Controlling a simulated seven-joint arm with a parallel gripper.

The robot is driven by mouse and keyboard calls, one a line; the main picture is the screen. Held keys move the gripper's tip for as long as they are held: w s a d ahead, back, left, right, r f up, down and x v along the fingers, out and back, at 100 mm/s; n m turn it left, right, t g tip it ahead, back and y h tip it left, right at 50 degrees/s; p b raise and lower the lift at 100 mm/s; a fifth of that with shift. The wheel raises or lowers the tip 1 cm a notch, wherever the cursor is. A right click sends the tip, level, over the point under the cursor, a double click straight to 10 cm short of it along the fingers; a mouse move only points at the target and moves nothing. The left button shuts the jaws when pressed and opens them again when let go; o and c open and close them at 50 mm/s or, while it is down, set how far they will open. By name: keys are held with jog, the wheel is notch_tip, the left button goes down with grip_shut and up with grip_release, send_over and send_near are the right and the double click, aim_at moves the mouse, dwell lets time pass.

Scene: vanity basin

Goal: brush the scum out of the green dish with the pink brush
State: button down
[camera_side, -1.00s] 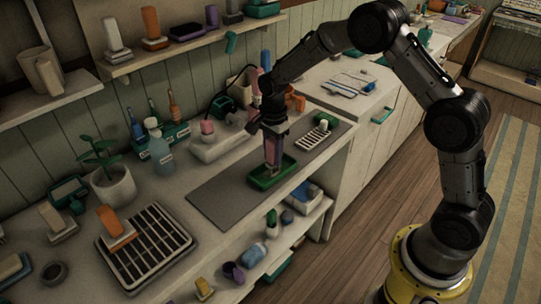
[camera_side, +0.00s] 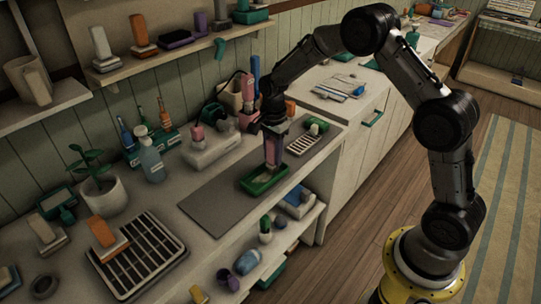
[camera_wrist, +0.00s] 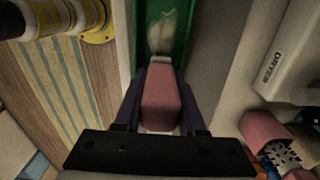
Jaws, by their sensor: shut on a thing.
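My gripper (camera_side: 272,138) points down and is shut on the pink brush (camera_side: 272,151), which is held roughly upright. In the wrist view the pink brush (camera_wrist: 160,105) sits between the dark fingers of my gripper (camera_wrist: 160,95). The green dish (camera_side: 251,186) lies on the grey mat below, with the brush's lower end over or in it. The wrist view shows part of the dish (camera_wrist: 183,45) with a pale patch in front of the pink block. I cannot tell whether that patch is scum or bristles, or whether the bristles touch the dish.
A ribbed white tray (camera_side: 300,145) with a green-topped item is right of the dish. A pale holder (camera_side: 212,152) with a pink item stands behind the mat, near a blue spray bottle (camera_side: 151,161). The grey mat (camera_side: 215,200) is clear left of the dish.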

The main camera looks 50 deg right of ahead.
jog(key=shift+a+f, duration=0.15)
jog(key=shift+a, duration=1.7)
jog(key=shift+f, duration=0.1)
jog(key=shift+s+d, duration=0.1)
jog(key=shift+d, duration=0.15)
jog(key=shift+a, duration=0.1)
jog(key=shift+a, duration=0.2)
